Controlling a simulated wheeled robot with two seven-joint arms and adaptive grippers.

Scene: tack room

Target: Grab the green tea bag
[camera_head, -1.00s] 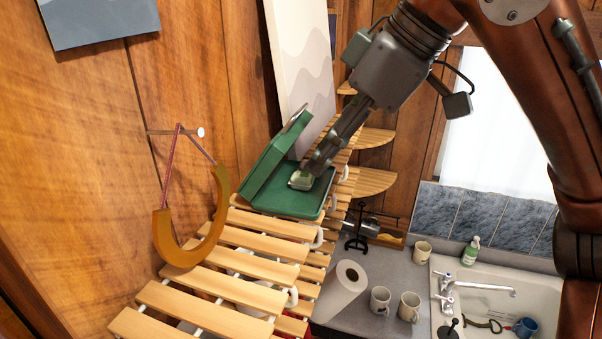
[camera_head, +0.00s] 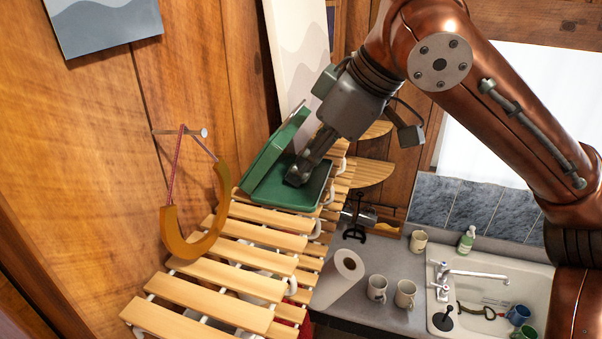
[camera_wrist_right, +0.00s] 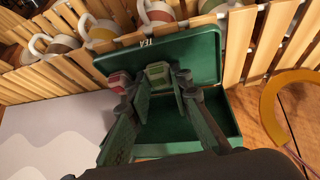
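The green tea bag (camera_wrist_right: 157,73) lies in an open green tea box (camera_wrist_right: 205,60), marked TEA, in the right wrist view. A red tea bag (camera_wrist_right: 118,80) lies beside it on the left. My right gripper (camera_wrist_right: 161,82) reaches down into the box with its fingers apart, one on each side of the green tea bag. I cannot tell whether they touch it. In the head view the box (camera_head: 287,198) stands on the slatted shelf, and my right gripper (camera_head: 297,178) hides the tea bags. My left gripper is not in view.
The box's raised lid (camera_head: 270,153) stands close to the left of my gripper. The slatted wooden shelf (camera_head: 215,275) has mugs (camera_wrist_right: 158,14) hanging at its edge. A yellow horseshoe-shaped piece (camera_head: 190,248) hangs on the left wall. A counter with a paper roll (camera_head: 340,278) and a sink are lower right.

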